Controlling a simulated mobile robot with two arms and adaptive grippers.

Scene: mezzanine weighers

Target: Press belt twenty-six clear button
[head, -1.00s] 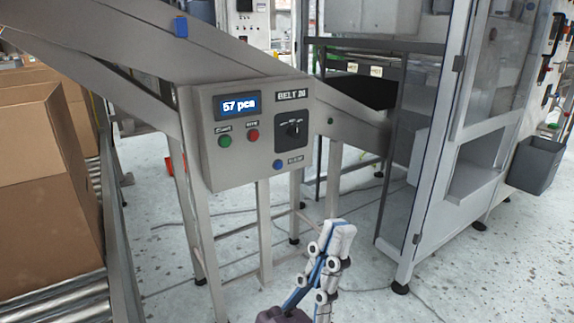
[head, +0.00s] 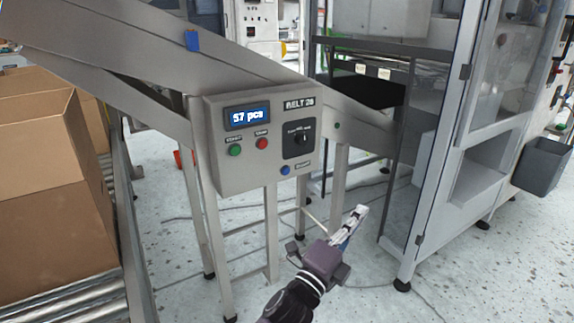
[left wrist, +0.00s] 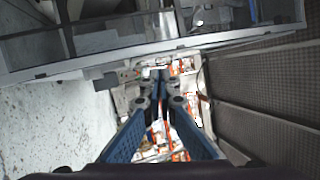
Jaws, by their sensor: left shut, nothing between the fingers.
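The belt 26 control box (head: 262,140) is a grey panel on the conveyor frame in the head view. Its display (head: 248,115) reads "57 pcs". Below the display are a green button (head: 235,150) and a red button (head: 262,143). The small button labels are too blurred to read surely. My left gripper (head: 358,216) is below and to the right of the box, apart from it, shut and empty. Its fingers also show in the left wrist view (left wrist: 160,80). My right gripper is not in view.
A sloping conveyor (head: 120,50) runs behind the box. Cardboard boxes (head: 52,200) stand on a roller conveyor (head: 75,300) at the left. A glass-doored machine frame (head: 440,150) stands at the right, with a grey bin (head: 540,165) beyond it. Speckled floor lies between.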

